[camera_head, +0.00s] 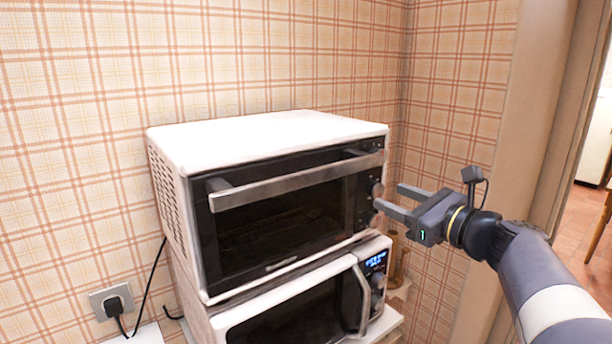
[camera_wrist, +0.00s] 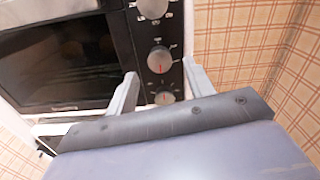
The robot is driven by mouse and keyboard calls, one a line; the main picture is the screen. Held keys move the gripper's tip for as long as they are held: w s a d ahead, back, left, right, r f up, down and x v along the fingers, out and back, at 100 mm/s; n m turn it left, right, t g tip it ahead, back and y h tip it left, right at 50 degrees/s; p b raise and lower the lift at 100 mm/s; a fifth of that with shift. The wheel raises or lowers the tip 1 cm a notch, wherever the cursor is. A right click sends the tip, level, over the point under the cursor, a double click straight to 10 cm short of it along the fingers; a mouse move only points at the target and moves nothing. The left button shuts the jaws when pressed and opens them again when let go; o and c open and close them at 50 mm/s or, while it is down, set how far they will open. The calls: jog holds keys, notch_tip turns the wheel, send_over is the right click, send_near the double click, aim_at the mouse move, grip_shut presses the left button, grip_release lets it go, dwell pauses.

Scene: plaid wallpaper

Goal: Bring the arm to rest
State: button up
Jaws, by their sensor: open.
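My gripper (camera_head: 390,199) is open and empty, held at the right side of the upper oven (camera_head: 270,133), close to its control knobs. My arm reaches in from the lower right of the head view. In the wrist view, my gripper (camera_wrist: 160,82) has its two fingers spread apart, with the oven's knobs (camera_wrist: 159,60) showing between and beyond them. I cannot tell whether a fingertip touches the oven front. The oven door is shut, with a long metal handle (camera_head: 300,181) across its top.
A white microwave (camera_head: 298,312) with a lit display stands under the oven. A plug sits in a wall socket (camera_head: 111,302) at the lower left. Plaid walls close off the back, and a door frame (camera_head: 515,150) stands behind my arm at the right.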

jog(key=shift+x, duration=1.3)
